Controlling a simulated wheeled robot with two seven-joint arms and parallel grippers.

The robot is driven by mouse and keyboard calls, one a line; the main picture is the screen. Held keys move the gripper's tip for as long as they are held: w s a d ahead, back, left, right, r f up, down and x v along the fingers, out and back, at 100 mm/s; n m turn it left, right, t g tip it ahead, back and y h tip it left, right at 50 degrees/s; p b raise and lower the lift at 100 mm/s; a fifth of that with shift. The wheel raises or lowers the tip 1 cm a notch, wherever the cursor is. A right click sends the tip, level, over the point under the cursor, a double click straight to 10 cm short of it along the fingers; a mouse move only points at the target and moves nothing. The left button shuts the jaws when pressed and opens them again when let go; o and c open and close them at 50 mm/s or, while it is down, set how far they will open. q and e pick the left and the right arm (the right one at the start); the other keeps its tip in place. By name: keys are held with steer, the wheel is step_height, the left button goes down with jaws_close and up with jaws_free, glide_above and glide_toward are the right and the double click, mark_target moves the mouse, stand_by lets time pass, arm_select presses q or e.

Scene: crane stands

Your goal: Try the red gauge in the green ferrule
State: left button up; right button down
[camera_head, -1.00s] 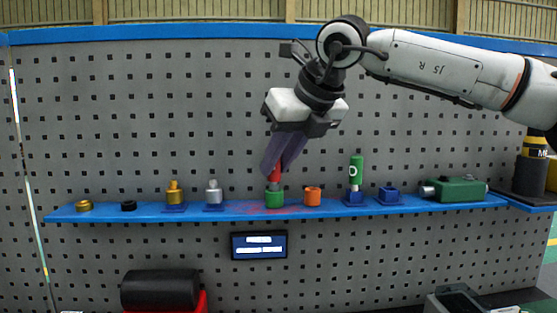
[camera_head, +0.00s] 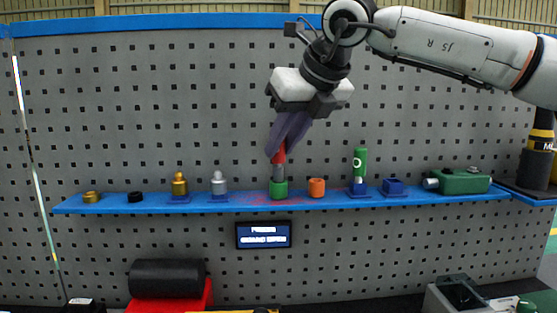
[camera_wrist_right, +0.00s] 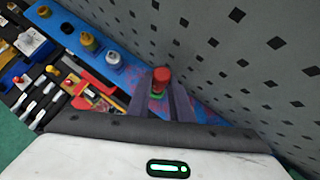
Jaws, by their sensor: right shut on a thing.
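The red gauge (camera_head: 279,156) is upright between the fingers of my right gripper (camera_head: 281,149), which is shut on it. Its grey lower section shows below the red part, directly above the green ferrule (camera_head: 279,190). The green ferrule stands on the blue shelf. I cannot tell whether the grey tip is still inside the ferrule's mouth or just above it. In the right wrist view the red top of the gauge (camera_wrist_right: 161,76) shows between the fingers, with a bit of green ferrule (camera_wrist_right: 156,96) below it. My left gripper is not in view.
The blue shelf (camera_head: 336,203) runs along a grey pegboard. An orange ring (camera_head: 316,187) stands close right of the green ferrule. A green gauge (camera_head: 360,166) stands in a blue stand further right. Silver (camera_head: 219,184) and gold (camera_head: 180,184) pieces stand to the left.

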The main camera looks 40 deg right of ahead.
step_height(320, 180, up, 4)
steer(key=p, duration=0.3)
steer(key=shift+r, duration=0.25)
stand_by(0.5)
